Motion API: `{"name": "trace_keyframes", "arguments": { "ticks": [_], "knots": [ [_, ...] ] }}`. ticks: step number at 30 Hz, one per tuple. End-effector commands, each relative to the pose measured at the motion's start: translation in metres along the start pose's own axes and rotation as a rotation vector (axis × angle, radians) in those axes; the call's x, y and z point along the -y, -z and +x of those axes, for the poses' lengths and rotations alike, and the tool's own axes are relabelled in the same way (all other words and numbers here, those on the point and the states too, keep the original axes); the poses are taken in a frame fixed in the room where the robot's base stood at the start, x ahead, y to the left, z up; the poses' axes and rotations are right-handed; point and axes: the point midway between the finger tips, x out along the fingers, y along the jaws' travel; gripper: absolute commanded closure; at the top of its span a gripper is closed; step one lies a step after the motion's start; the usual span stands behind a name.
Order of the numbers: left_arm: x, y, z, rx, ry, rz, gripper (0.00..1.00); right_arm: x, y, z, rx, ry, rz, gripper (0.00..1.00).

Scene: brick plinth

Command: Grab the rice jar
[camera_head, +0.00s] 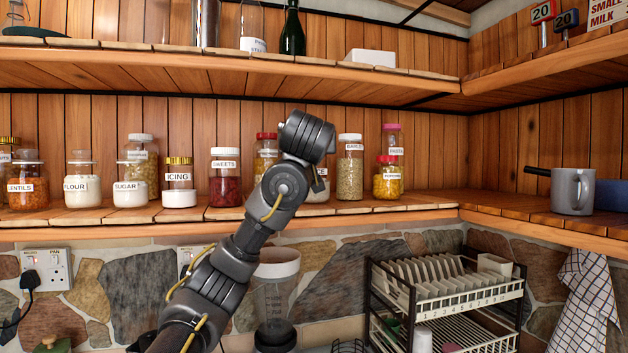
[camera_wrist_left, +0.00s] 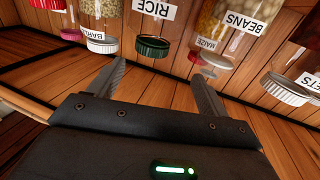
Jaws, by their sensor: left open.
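The rice jar (camera_wrist_left: 152,47) shows upside down in the left wrist view, with its RICE label at the top edge and a dark green lid. My left gripper (camera_wrist_left: 158,72) is open and empty. The jar's lid appears between the two fingertips and beyond them, with no visible contact. In the head view the jar (camera_head: 318,192) stands on the lower shelf, mostly hidden behind my left wrist, with only a pale lower part and a label edge showing. The fingers of my left gripper are hidden there. My right gripper is not in view.
On the lower shelf, the barley jar (camera_head: 350,170) stands just right of the rice jar and the sweets jar (camera_head: 225,182) to the left. Several more jars line the shelf. The upper shelf (camera_head: 200,72) hangs above. A grey mug (camera_head: 573,192) stands at far right.

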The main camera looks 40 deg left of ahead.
Motion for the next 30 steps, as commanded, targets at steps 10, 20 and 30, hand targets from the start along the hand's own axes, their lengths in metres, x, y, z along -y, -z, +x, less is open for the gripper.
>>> {"name": "trace_keyframes", "arguments": {
  "ticks": [10,20,30],
  "knots": [
    [-0.004,0.001,0.044,0.002,-0.004,0.002,0.22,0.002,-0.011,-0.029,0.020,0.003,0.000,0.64],
    [-0.004,0.003,0.063,0.005,0.000,0.004,0.22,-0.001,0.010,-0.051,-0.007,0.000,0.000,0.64],
    [-0.005,-0.004,0.097,0.003,-0.002,0.002,0.22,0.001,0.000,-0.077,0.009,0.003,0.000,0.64]
  ]
}}
